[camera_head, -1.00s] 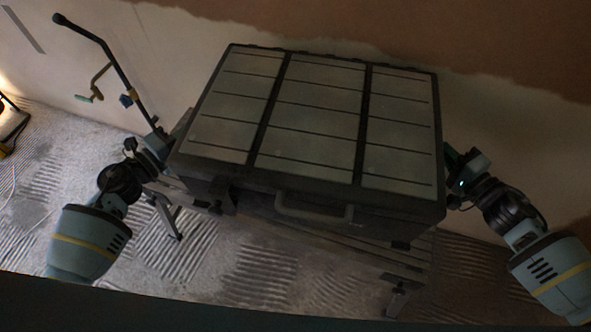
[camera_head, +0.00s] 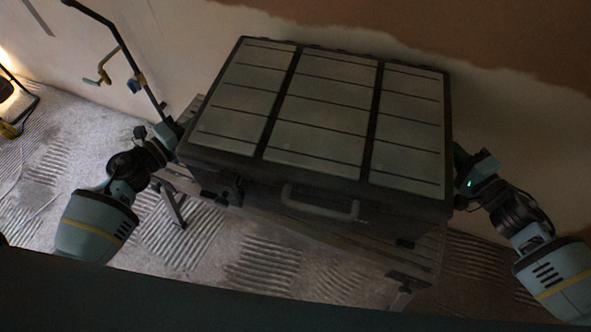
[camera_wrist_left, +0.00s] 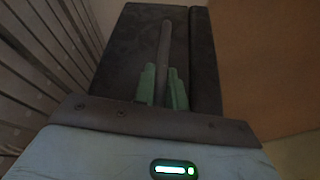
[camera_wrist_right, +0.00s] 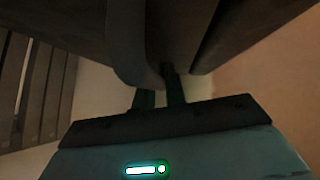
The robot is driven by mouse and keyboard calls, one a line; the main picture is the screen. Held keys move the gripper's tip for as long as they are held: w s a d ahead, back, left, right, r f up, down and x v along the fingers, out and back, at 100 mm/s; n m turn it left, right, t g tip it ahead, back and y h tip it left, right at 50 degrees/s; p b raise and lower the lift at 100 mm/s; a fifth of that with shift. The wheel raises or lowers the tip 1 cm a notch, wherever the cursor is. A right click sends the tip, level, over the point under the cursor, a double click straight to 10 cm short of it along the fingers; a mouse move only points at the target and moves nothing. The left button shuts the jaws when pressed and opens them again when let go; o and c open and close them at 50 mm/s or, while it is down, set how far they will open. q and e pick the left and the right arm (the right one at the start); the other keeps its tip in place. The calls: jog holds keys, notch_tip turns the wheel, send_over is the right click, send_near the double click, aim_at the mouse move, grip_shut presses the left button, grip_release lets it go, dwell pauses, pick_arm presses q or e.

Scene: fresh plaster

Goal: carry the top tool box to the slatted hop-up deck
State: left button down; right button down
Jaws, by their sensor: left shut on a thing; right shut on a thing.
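The tool box (camera_head: 322,115) is large and dark, with pale grey lid panels and a front handle (camera_head: 318,204). It looks about level and covers most of the slatted deck (camera_head: 400,262), whose slats and legs show below and to the left. I cannot tell whether box and deck touch. My left gripper (camera_head: 172,130) is at the box's left end, its green fingers (camera_wrist_left: 163,85) shut around a bar handle (camera_wrist_left: 164,45). My right gripper (camera_head: 460,170) is at the right end, its fingers (camera_wrist_right: 160,97) shut on a handle (camera_wrist_right: 128,45); this grip is dark.
A dark pole (camera_head: 120,50) with a small crank-like lever stands at the left behind the box. A lit lamp (camera_head: 8,88) is at the far left edge. The partly plastered wall (camera_head: 520,130) is close behind. The ridged floor (camera_head: 260,265) shows free in front.

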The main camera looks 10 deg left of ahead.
dwell(0.3)
